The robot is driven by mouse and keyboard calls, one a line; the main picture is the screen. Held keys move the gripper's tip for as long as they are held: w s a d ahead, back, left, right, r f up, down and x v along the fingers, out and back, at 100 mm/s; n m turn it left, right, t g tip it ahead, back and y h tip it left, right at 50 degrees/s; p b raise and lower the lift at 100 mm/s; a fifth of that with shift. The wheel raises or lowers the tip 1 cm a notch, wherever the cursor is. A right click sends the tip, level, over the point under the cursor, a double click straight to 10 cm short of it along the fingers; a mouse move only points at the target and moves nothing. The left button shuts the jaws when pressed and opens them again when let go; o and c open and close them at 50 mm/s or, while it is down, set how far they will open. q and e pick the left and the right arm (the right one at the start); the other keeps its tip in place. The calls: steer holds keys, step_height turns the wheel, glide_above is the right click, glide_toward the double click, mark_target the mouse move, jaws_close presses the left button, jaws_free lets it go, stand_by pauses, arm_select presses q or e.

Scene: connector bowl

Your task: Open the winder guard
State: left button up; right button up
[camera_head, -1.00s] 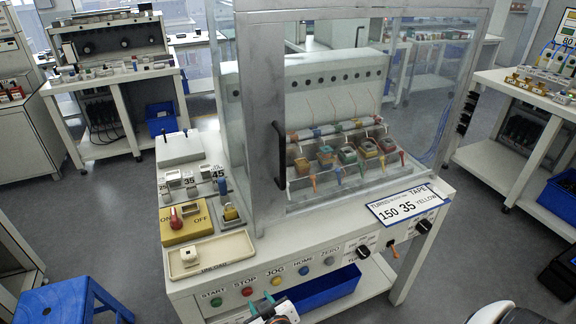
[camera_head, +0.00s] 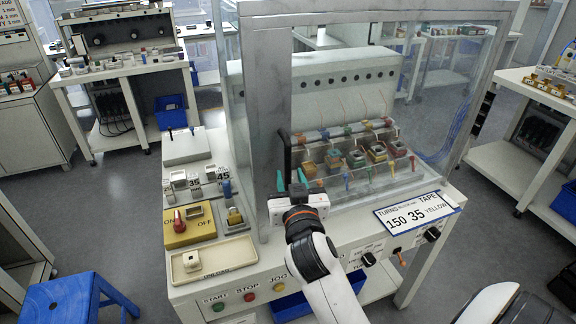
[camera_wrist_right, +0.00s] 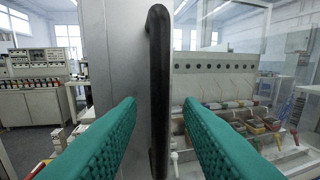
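The winder guard is a clear panel in a grey metal frame (camera_head: 263,110) on the winding machine, and it stands closed in front of the coils. Its black vertical handle (camera_wrist_right: 158,90) is on the left frame post; in the head view the handle (camera_head: 287,158) is partly hidden by my gripper. My right gripper (camera_head: 292,181) is in front of the handle's lower part. In the right wrist view its green fingers (camera_wrist_right: 160,115) are open, one on each side of the handle, with gaps showing. My left gripper is not in view.
Behind the guard are several colored coil stations (camera_head: 355,158). A sign (camera_head: 418,209) stands at the front right of the machine bench. A yellow ON/OFF switch box (camera_head: 188,225) and a cream tray (camera_head: 214,259) lie left of the guard. A blue stool (camera_head: 75,305) is at lower left.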

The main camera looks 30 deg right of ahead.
mark_target(288, 171)
steer(key=shift+x, duration=1.9)
jaws_close()
